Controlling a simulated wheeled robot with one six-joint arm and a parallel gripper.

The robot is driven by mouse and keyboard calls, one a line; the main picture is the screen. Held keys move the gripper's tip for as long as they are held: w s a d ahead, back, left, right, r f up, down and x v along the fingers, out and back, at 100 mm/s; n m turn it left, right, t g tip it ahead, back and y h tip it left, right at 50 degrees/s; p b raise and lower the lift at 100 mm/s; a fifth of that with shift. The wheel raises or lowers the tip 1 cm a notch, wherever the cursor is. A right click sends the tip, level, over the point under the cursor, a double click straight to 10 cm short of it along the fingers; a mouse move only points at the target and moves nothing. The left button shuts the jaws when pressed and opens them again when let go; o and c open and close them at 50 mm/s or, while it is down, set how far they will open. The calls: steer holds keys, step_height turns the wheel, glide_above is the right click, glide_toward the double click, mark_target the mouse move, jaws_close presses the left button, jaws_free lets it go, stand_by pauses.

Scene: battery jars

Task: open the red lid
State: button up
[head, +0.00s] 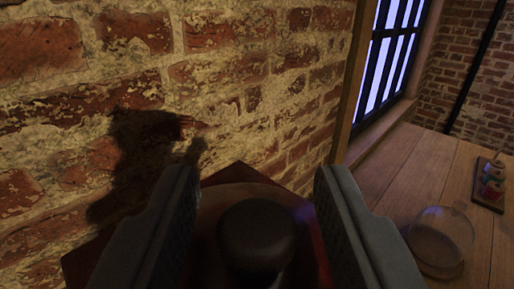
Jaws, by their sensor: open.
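My gripper (256,200) is open, with one dark finger at each side of the lower middle of the head view. Between the fingers is a round black knob (256,238), with a visible gap to each finger. The knob sits on a round, dark reddish lid (212,206), which is in deep shade. The fingers hide the lid's left and right sides, and the frame's lower edge cuts it off. I cannot tell what the lid rests on from this angle. A dark red-brown corner (236,174) shows just behind it.
A brick wall (250,60) stands close behind the lid and to the left, with the gripper's shadow on it. At right, a wooden table (420,165) holds a clear glass vessel (441,238) and a small tray (482,199) of coloured pieces. A barred window (390,55) is behind.

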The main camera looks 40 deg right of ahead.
steer(key=shift+w+d, duration=0.25)
steer(key=shift+c, duration=0.4)
jaws_close()
